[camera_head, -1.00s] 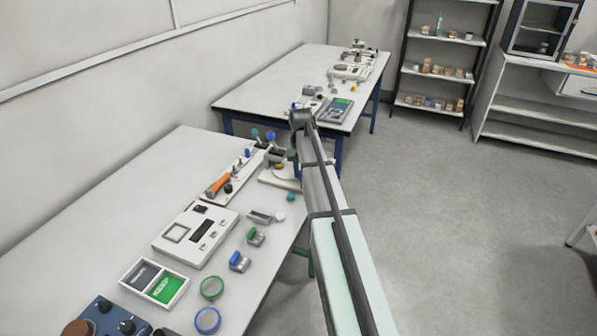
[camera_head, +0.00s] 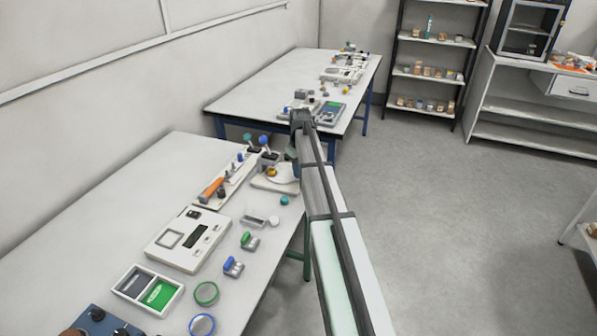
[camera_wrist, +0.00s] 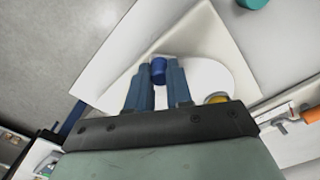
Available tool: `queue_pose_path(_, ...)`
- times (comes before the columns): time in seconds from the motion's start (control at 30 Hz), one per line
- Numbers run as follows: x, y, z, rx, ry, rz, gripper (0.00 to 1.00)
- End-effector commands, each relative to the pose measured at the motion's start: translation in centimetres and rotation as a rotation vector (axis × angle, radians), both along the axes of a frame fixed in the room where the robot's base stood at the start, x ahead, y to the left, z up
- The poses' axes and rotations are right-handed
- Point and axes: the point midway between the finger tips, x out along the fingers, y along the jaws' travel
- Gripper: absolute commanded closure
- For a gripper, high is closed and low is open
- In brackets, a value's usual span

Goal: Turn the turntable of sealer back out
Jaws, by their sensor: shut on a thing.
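The sealer shows in the wrist view as a pale square base (camera_wrist: 105,72) with a round white turntable (camera_wrist: 205,75) on it. A blue peg (camera_wrist: 158,70) stands at the turntable's edge. My gripper (camera_wrist: 160,82) is shut on this peg, one blue-grey finger on each side. A yellow round part (camera_wrist: 216,98) sits at the turntable's other side, partly hidden by my gripper body. In the head view the sealer base (camera_head: 262,182), turntable (camera_head: 286,175) and yellow part (camera_head: 271,171) show left of my arm. My fingertips are hidden there behind the arm.
An orange-handled tool (camera_head: 212,188) lies on a long plate left of the sealer. A teal cap (camera_head: 284,200) lies just in front of it. A white device (camera_head: 187,240), clips and rings stand nearer. A second table (camera_head: 270,90) is behind; open floor lies right.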

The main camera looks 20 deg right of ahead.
Motion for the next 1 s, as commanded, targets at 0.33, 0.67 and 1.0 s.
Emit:
queue_pose_path(0.33,1.0,-0.9,0.0,-0.001,-0.001,0.173,1.0)
queue_pose_path(0.67,1.9,-1.6,0.0,-0.001,-0.001,0.338,1.0)
queue_pose_path(1.0,3.0,-2.1,0.0,-0.001,-0.001,0.509,1.0)
